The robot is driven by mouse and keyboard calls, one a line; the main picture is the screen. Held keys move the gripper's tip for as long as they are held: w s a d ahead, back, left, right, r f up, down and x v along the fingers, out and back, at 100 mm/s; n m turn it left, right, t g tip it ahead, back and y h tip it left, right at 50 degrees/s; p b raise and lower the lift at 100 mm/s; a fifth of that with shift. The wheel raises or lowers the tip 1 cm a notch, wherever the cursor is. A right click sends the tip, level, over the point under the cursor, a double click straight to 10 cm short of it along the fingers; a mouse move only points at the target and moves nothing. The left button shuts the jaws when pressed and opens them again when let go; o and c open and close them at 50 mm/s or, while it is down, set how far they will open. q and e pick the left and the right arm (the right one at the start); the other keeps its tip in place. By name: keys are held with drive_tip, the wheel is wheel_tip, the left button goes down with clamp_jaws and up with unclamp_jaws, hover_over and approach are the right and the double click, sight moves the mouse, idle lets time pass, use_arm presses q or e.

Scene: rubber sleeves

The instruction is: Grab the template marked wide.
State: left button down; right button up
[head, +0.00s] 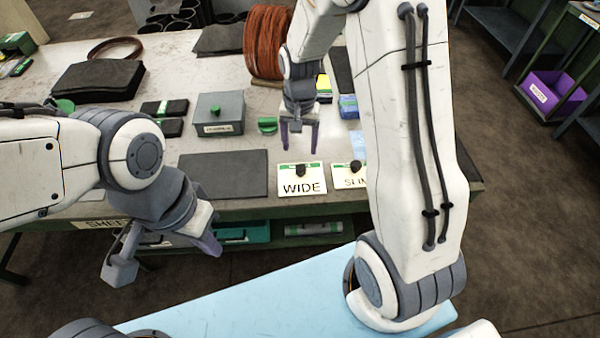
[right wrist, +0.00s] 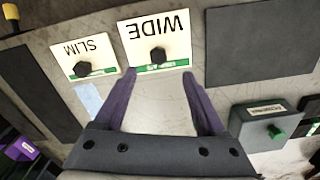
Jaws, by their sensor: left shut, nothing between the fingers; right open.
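The template marked WIDE (head: 301,184) is a cream card with a green strip and a black knob, lying near the table's front edge. It also shows in the right wrist view (right wrist: 157,40), upside down, just beyond the fingertips. My right gripper (head: 299,146) is open and empty above the table, behind the WIDE template in the head view. Its two purple fingers (right wrist: 158,80) are apart, pointing toward the template without holding it. A template marked SLIM (right wrist: 87,57) lies beside it, partly hidden by my right arm in the head view (head: 345,182). My left gripper (head: 165,262) is shut and empty in front of the table.
A dark mat (head: 222,172) lies left of the WIDE template. A grey box with a green knob (head: 220,115) and a small green piece (head: 267,125) stand behind. A spool of reddish hose (head: 266,42) is at the back. A purple bin (head: 552,92) sits on a shelf at right.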

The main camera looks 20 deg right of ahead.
hover_over(301, 167)
wheel_tip(301, 167, down, 4)
drive_tip(key=shift+a+f, duration=0.15)
drive_tip(key=shift+f, duration=0.05)
drive_tip(key=shift+f+p, duration=0.55)
drive_tip(key=shift+f, duration=2.1)
clamp_jaws()
